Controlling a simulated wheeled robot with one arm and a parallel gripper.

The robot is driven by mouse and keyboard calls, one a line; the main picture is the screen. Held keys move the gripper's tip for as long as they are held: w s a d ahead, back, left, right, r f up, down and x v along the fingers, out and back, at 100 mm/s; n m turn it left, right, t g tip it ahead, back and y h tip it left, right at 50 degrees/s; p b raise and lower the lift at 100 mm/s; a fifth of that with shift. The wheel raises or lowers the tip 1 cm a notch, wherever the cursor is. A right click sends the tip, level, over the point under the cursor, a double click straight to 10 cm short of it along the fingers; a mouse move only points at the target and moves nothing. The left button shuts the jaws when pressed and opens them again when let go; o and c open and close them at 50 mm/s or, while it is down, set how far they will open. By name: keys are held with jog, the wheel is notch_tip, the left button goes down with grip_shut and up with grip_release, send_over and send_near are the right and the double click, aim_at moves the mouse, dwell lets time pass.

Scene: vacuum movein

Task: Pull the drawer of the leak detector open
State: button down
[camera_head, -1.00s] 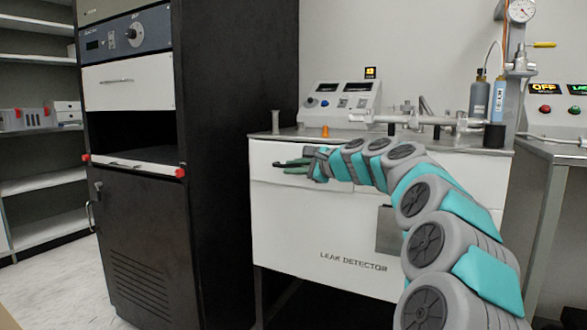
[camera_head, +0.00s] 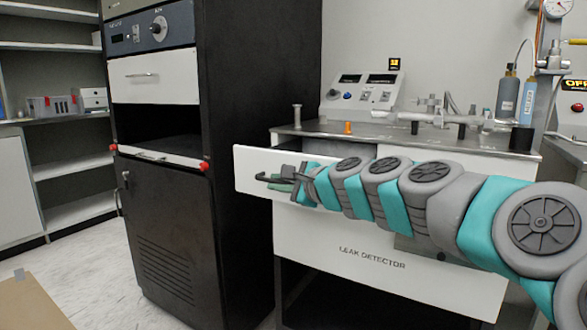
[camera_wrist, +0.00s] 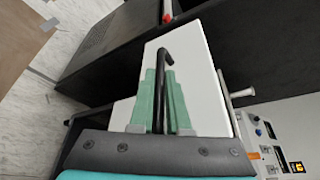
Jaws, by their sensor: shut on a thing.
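The leak detector (camera_head: 385,264) is a white cabinet with a metal top and a lettered front. Its drawer (camera_head: 250,164) stands pulled out from the cabinet, with the white front well ahead of the body. The drawer front also shows in the wrist view (camera_wrist: 195,60). A dark bar handle (camera_head: 264,178) sits on the drawer front. My gripper (camera_head: 283,184) is shut on this handle; in the wrist view its green fingers (camera_wrist: 160,100) lie on both sides of the dark bar (camera_wrist: 163,62). My arm hides the right part of the drawer front.
A tall black rack (camera_head: 255,90) stands close left of the drawer. An orange piece (camera_head: 348,128), a control box (camera_head: 362,95) and pipework stand on the metal top. Shelves (camera_head: 70,167) are at far left, with open floor (camera_head: 95,250) before them.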

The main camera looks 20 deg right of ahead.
jog(key=s+a+p, duration=0.1)
jog(key=s+a, duration=0.3)
jog(key=a, duration=0.1)
jog(key=shift+a, duration=0.1)
dwell(0.3)
jog(key=c, duration=1.2)
grip_release()
jog(key=shift+o, duration=0.2)
jog(key=v, duration=0.7)
jog(key=shift+s, duration=0.35)
